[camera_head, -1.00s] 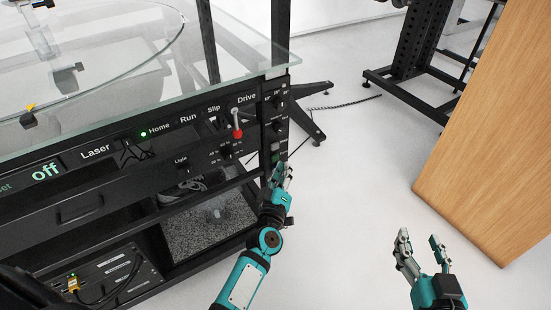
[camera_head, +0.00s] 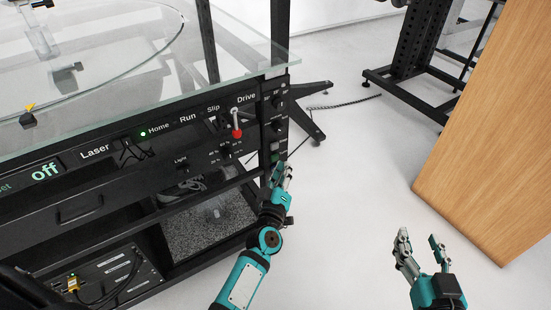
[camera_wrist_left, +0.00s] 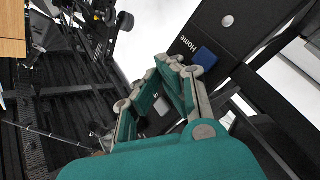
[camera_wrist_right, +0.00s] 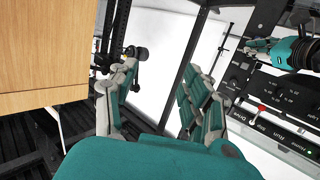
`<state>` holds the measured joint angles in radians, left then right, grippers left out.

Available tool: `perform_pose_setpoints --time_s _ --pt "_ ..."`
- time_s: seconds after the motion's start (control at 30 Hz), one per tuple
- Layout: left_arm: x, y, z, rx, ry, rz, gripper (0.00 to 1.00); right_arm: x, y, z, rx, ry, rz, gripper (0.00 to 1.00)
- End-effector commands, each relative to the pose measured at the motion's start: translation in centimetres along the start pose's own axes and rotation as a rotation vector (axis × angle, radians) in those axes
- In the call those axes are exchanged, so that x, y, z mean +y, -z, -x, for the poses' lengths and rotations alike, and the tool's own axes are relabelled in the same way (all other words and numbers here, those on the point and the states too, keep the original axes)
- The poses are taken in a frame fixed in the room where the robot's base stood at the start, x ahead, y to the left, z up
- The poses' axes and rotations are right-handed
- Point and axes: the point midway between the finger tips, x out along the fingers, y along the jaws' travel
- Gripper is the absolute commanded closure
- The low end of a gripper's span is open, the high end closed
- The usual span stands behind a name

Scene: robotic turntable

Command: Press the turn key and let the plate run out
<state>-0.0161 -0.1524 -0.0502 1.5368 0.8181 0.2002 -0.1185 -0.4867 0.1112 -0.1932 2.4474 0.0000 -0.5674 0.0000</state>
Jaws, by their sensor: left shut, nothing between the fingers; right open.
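The turntable's glass plate (camera_head: 100,88) lies at the upper left of the head view, with a large round outline on it. The black control panel runs below it. A narrow key column (camera_head: 277,125) is at the panel's right end, with a green key (camera_head: 275,157) low on it. I cannot read which key is the turn key. My left gripper (camera_head: 284,169) is shut and empty, its tips close to the column's lower end; contact is unclear. The left wrist view shows a blue key (camera_wrist_left: 205,57) beside a "Home" label. My right gripper (camera_head: 420,238) is open and empty, well away.
A red-knobbed lever (camera_head: 237,132) stands out from the panel under "Drive". A wooden panel (camera_head: 495,140) stands at the right. The floor between is clear.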

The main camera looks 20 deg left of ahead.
Motion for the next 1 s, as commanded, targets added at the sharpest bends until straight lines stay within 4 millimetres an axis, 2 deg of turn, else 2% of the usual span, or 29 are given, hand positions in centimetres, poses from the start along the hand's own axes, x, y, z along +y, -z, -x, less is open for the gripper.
perform_pose_setpoints --time_s 0.37,1.0 --pt "-0.42 0.44 -0.59 0.0 0.0 0.0 1.0 0.06 -0.92 0.12 -0.051 -0.002 0.0 0.51" --pt "-0.62 0.68 -0.89 0.0 0.0 -0.001 1.0 0.15 -0.89 0.15 -0.051 -0.003 0.001 0.51"
